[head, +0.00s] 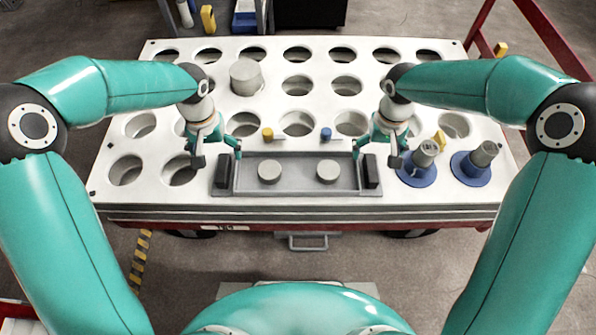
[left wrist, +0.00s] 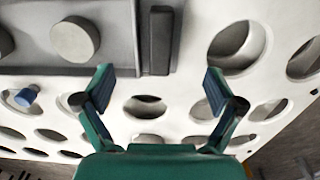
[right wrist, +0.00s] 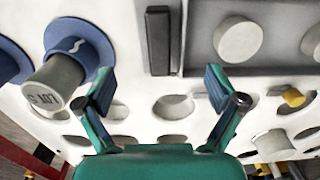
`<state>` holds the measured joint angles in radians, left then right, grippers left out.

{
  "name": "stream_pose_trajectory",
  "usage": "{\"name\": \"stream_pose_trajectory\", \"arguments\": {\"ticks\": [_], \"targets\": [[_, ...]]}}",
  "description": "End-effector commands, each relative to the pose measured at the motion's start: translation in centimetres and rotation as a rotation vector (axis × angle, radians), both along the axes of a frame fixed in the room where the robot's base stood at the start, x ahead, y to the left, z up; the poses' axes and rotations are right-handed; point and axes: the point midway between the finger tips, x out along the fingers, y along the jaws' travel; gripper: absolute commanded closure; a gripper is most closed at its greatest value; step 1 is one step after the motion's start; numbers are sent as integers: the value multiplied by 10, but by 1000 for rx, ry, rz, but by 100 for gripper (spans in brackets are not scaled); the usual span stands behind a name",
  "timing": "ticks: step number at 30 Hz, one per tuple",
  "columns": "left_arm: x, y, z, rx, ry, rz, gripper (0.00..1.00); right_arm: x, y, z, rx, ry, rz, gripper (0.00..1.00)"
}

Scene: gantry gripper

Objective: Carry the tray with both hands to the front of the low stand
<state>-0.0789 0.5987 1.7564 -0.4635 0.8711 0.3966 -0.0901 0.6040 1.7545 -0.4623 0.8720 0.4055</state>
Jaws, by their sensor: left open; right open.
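The shallow grey tray (head: 297,187) lies flat on a white top with round holes, near its front edge. It has a black handle at each end, left (head: 222,175) and right (head: 372,170), and carries two grey discs (head: 269,172) (head: 328,172). My left gripper (head: 218,155) is open and empty above the left handle; in the left wrist view the handle (left wrist: 160,40) lies ahead between the spread fingers. My right gripper (head: 376,155) is open above the right handle, which shows ahead of its fingers in the right wrist view (right wrist: 158,40). I cannot tell whether the white top is the low stand.
Two blue-based grey posts (head: 417,172) (head: 482,163) stand close right of the tray. A grey cylinder (head: 246,77) stands at the back left. Small yellow (head: 267,134) and blue (head: 326,134) pieces sit behind the tray. A red rail (head: 540,30) is at the far right.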

Motion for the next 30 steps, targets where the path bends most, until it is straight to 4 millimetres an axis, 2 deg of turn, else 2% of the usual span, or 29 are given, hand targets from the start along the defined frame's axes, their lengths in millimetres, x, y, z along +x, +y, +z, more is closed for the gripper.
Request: {"name": "stream_pose_trajectory", "arguments": {"ticks": [1,6,12,18,26,30], "targets": [[-1,0,-11,1,5,-1,6,-1,-1,-11,-1,5,0,6],[-1,0,-43,0,4,-1,6,-1,-1,-42,0,3,-1,6],[0,0,-66,0,1,-1,6,0,0,-66,0,1,-1,6],[0,0,-75,0,-1,-1,6,0,-1,-75,0,-1,-1,6],[0,-1,-75,0,-1,-1,6,0,-1,-75,0,-1,-1,6],[0,-1,-75,0,-1,-2,30,0,-1,-75,0,-1,-2,30]]}}
